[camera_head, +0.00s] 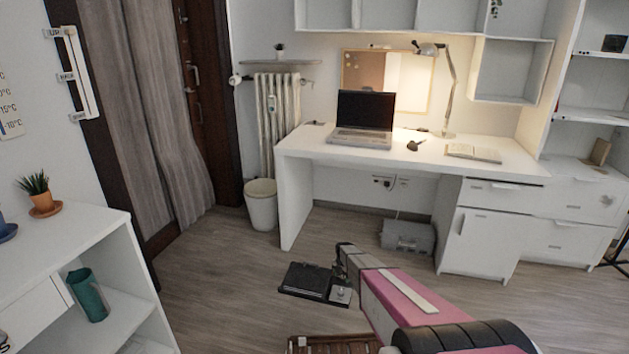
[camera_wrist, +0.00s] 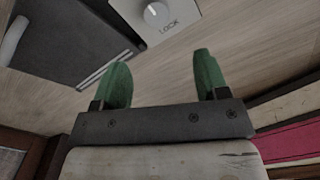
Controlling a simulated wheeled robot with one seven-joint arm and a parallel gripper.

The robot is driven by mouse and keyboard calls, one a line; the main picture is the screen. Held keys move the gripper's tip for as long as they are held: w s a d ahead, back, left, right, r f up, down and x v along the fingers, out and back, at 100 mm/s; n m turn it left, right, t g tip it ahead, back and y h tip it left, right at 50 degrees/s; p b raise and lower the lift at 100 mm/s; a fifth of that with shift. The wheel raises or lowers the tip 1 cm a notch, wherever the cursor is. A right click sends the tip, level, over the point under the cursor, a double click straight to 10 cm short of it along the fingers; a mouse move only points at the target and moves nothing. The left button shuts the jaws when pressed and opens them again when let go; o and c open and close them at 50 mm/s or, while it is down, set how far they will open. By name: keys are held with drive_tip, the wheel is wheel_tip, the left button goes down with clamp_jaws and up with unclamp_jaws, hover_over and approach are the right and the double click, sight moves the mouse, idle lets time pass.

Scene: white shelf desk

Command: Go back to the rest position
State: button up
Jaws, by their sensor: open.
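In the wrist view my gripper (camera_wrist: 162,76) shows two green fingers spread wide apart, with nothing between them. Beyond the fingers are a dark panel with a light handle (camera_wrist: 70,38) and a pale plate with a round knob marked LOCK (camera_wrist: 155,14). In the head view my pink and white arm reaches in from the bottom right towards the middle. Its fingers cannot be made out there. A flat black piece (camera_head: 305,280) with a small grey plate shows beside the arm's far end; I cannot tell what it rests on.
A white desk (camera_head: 300,147) with a laptop (camera_head: 363,118), lamp (camera_head: 450,85) and open book (camera_head: 473,152) stands at the back. A bin (camera_head: 261,206) and grey case (camera_head: 408,238) are on the floor. A white shelf (camera_head: 75,235) is at left.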

drive_tip(key=s+r+m, duration=2.7)
drive_tip(key=s+r, duration=0.9)
drive_tip(key=r, duration=0.2)
drive_tip(key=shift+s+r, duration=0.2)
drive_tip(key=shift+s, duration=0.15)
